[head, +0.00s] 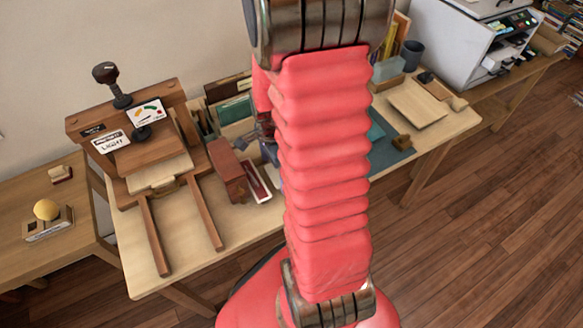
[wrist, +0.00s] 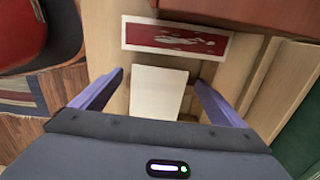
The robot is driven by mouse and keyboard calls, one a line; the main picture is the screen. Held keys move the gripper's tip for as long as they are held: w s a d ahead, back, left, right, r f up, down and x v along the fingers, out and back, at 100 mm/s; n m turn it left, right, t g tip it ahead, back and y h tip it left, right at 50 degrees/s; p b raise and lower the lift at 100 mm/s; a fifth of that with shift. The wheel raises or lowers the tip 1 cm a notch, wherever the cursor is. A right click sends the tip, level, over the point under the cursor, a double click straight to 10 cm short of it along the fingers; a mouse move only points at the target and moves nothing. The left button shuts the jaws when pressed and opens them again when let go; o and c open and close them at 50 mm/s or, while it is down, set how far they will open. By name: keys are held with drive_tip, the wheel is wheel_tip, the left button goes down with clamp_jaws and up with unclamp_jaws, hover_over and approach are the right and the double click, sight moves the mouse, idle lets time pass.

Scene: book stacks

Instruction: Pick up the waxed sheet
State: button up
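A plain cream-white sheet (wrist: 158,96), which looks like the waxed sheet, shows in the wrist view. It lies between the two purple fingers of my gripper (wrist: 159,77). The fingers are spread, with a gap on each side of the sheet. Its lower end is hidden behind the gripper body. I cannot tell how high the fingers are above it. In the head view my red arm covers the middle of the table, and I cannot make out the sheet there.
A red-and-white card (wrist: 177,39) lies just beyond the sheet; it also shows in the head view (head: 257,181). A reddish-brown box (head: 227,171) stands beside it. A wooden press (head: 150,182) with long rails is at left. A board (head: 417,104) lies at right.

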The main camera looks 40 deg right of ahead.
drive_tip(key=c, duration=1.1)
drive_tip(key=shift+r, duration=0.1)
wheel_tip(320, 180, up, 10)
drive_tip(key=shift+f, duration=0.1)
idle(0.6)
